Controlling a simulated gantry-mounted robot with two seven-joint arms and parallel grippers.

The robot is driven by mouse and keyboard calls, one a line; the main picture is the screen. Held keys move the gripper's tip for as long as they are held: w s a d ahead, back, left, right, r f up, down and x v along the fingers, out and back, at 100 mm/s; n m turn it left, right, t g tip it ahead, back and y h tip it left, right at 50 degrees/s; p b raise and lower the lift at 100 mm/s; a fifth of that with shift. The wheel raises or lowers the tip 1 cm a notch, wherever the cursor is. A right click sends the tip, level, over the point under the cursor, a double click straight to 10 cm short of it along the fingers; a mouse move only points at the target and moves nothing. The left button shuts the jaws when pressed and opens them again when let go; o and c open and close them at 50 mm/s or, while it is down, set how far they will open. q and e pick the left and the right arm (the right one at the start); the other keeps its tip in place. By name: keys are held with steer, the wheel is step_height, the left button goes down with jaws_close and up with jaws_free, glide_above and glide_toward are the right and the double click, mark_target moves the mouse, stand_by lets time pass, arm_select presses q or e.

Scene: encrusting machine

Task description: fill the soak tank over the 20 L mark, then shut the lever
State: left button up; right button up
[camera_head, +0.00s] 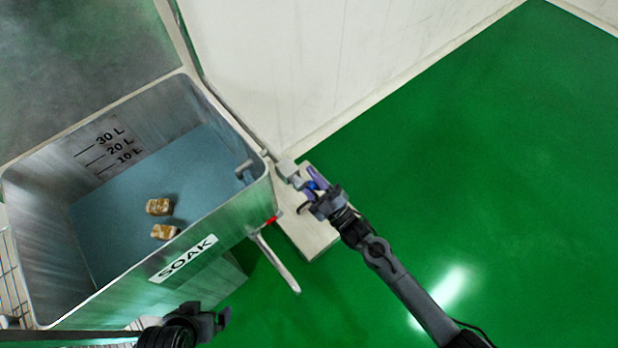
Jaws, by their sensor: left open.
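The soak tank (185,262) is a steel basin labelled SOAK, with 10, 20 and 30 L marks on its inner back-left wall. Blue-grey water (120,225) covers the bottom; its edge lies close to the 10 L mark, below 20 L. A short spout (244,169) reaches over the right rim from a grey valve (286,169). A small blue lever (312,185) sits at the valve. My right gripper (314,186) has its purple fingertips on either side of the lever; whether they grip is unclear. My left gripper (222,318) is open and empty below the tank's front wall.
Two brown-and-white blocks (159,207) lie in the tank. A pale handle (277,264) with a red part (272,219) sticks out at the tank's front-right corner. A pale box (312,236) stands under the valve. A white wall rises behind; green floor at right is clear.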

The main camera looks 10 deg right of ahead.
steer(key=shift+o, duration=1.1)
steer(key=p+v, duration=0.2)
steer(key=v, duration=0.9)
steer(key=shift+r, duration=0.1)
steer(key=shift+w, duration=0.1)
stand_by(5.6)
